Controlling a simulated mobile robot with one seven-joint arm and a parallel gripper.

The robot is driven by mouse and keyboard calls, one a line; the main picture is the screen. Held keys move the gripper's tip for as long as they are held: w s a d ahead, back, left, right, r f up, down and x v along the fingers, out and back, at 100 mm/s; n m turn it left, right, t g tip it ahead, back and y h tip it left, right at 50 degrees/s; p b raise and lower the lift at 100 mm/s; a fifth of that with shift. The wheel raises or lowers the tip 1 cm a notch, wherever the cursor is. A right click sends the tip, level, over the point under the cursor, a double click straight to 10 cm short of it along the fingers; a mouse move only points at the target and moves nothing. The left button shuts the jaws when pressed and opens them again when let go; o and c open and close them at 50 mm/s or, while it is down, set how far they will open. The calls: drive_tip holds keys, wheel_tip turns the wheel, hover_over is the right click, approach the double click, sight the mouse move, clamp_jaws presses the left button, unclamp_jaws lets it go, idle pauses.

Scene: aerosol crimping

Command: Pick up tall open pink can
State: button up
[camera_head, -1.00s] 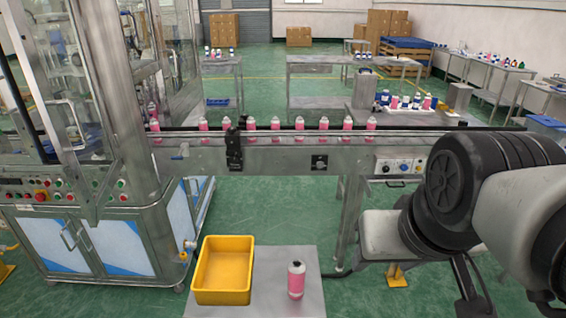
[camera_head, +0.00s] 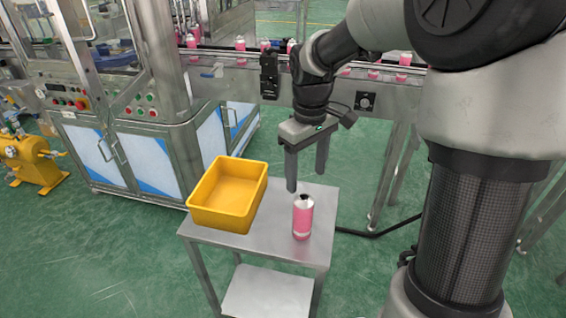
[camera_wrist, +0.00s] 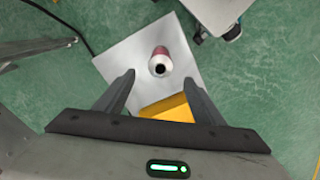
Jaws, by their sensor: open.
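The tall pink can (camera_head: 302,217) stands upright on the small metal table (camera_head: 262,238), right of the yellow bin. Its top shows a dark opening. In the wrist view the can (camera_wrist: 161,60) is seen from above, ahead of the fingertips and roughly between their lines. My gripper (camera_head: 307,180) is open and empty, pointing down above the table, behind and higher than the can. In the wrist view both fingers of my gripper (camera_wrist: 158,85) are spread apart, with nothing between them touching.
A yellow bin (camera_head: 203,217) sits on the table's left side, close to the can; its edge (camera_wrist: 168,108) shows under my gripper. A conveyor (camera_head: 225,62) with several pink cans runs behind. A steel machine (camera_head: 150,150) stands at left.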

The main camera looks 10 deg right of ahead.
sight(303, 220)
wheel_tip(303, 220, down, 18)
drive_tip(key=b, duration=0.5)
drive_tip(key=shift+a+r, duration=0.1)
drive_tip(key=shift+w+r, duration=0.1)
drive_tip(key=c, duration=1.2)
